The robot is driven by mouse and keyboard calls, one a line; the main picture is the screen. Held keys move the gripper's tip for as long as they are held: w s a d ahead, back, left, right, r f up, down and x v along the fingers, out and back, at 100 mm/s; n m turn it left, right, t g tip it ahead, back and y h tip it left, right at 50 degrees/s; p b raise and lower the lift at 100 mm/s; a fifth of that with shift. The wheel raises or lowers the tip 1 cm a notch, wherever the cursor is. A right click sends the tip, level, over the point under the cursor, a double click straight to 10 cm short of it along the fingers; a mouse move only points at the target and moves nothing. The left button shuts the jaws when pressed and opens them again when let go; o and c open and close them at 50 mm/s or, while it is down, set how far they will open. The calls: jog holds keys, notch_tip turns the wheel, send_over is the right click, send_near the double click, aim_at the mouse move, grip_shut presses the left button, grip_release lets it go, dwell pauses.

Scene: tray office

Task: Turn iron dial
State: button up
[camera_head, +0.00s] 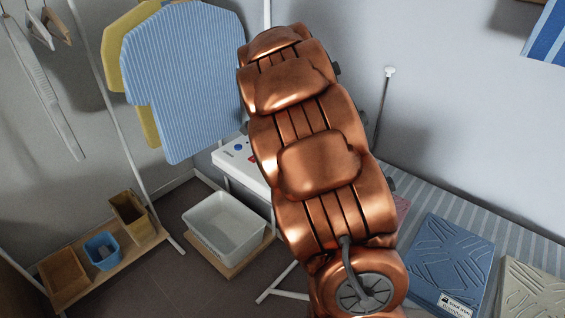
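My copper-coloured arm (318,160) rises through the middle of the view and hides much of what is behind it. My gripper does not show. A white panel or unit (232,168) with a blue and a red round spot sits left of my arm, partly covered by it. I cannot tell whether either spot is the iron dial. No iron is clearly visible.
A striped board (520,240) at the right bears a blue folded item (452,262) and a beige one (535,290). A clothes rack with a striped blue shirt (185,80) stands left. A white tub (225,226) and small bins (103,250) sit low.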

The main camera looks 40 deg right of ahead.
dwell(0.4)
jog(key=o, duration=1.1)
jog(key=shift+o, duration=0.2)
notch_tip(320, 180, up, 12)
jog(key=shift+s+a, duration=0.25)
